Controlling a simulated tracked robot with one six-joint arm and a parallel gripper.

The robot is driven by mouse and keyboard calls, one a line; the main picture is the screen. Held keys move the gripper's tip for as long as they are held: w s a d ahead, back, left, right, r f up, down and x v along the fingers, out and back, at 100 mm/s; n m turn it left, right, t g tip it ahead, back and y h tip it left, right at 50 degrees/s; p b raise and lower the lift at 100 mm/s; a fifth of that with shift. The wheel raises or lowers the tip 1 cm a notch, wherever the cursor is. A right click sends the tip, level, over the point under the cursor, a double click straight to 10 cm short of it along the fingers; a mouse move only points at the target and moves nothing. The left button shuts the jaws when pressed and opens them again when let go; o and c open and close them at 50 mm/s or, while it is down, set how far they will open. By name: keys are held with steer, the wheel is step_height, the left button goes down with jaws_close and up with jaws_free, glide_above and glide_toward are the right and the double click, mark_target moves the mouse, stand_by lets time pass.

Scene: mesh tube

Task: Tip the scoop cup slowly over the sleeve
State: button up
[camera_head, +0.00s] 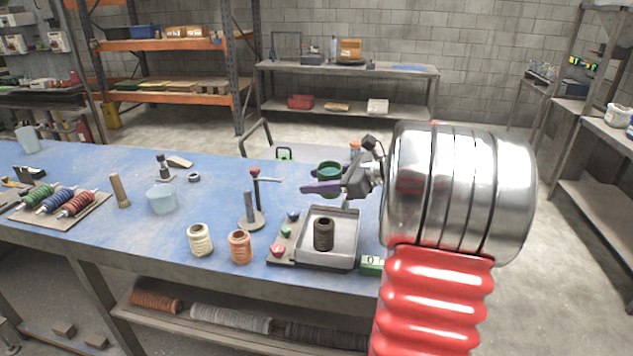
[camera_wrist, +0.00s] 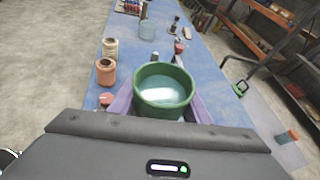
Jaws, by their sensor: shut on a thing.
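My gripper (camera_head: 322,188), with purple fingers, is shut on a green cup (camera_head: 328,172), which looks like the scoop cup. The cup is roughly upright above the bench. In the wrist view the cup (camera_wrist: 164,88) sits between the purple fingers, its open mouth showing a pale blue-green inside; I cannot tell whether that is a filling or the bottom. A dark, short upright sleeve (camera_head: 323,234) with an open top stands in a grey metal tray (camera_head: 345,222). In the head view the cup appears above and beyond the sleeve. The sleeve is hidden in the wrist view.
A green display reading 0 (camera_head: 371,264) is at the tray's front right. Coloured buttons (camera_head: 278,249) line its left side. A cream spool (camera_head: 200,240), an orange spool (camera_head: 240,246), a stand with a red-topped post (camera_head: 254,200) and a pale blue container (camera_head: 161,199) stand left.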

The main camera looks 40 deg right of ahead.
steer(key=shift+w+d+f+n+t+h, duration=0.15)
steer(key=shift+d+n+t+h, duration=0.15)
steer(key=shift+n+h, duration=0.3)
steer(key=shift+w+d+f+n+t+h, duration=0.15)
steer(key=shift+d+n+t+h, duration=0.2)
steer(key=shift+n, duration=0.45)
steer(key=shift+a, duration=0.1)
steer(key=shift+d+f+n+h, duration=0.2)
steer(key=shift+n+h, duration=0.05)
steer(key=shift+n, duration=0.15)
stand_by(0.4)
steer(key=shift+d+r+n+t+h, duration=0.1)
steer(key=shift+r+n+t+h, duration=0.1)
steer(key=shift+r+n+t, duration=0.35)
steer(key=shift+r+n+t+h, duration=0.1)
steer(key=shift+r+n+h, duration=0.15)
steer(key=shift+n, duration=0.5)
stand_by(1.4)
steer(key=shift+r+n+t+h, duration=0.45)
steer(key=shift+r+n+t, duration=0.35)
steer(key=shift+n, duration=0.6)
stand_by(1.6)
